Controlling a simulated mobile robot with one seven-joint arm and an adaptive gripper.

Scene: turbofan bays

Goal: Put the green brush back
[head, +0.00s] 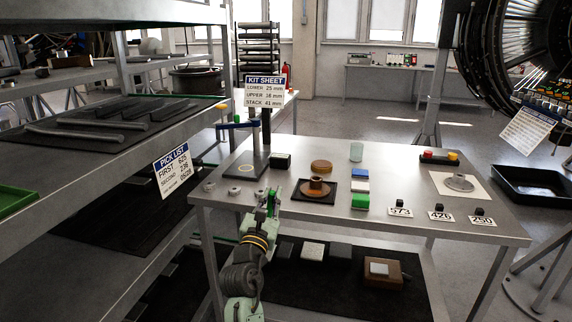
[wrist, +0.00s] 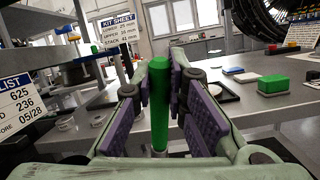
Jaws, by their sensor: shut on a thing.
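The green brush (wrist: 158,95) stands upright between the purple pads of my gripper (wrist: 165,85) in the wrist view. My gripper is shut on its green shaft. In the head view my gripper (head: 272,205) is at the near left edge of the grey table (head: 330,226), and only a little green (head: 272,196) shows there. The lower end of the brush is partly hidden by the gripper in the wrist view. I cannot tell in the head view whether the brush touches the table.
The table holds a brown flanged part (head: 316,187) on a black mat, blue, white and green blocks (head: 360,201), several number tags (head: 440,215) and a grey part (head: 459,183) on a white plate. A shelf rack (head: 110,170) stands close on the left. A kit sheet (head: 264,91) stands behind.

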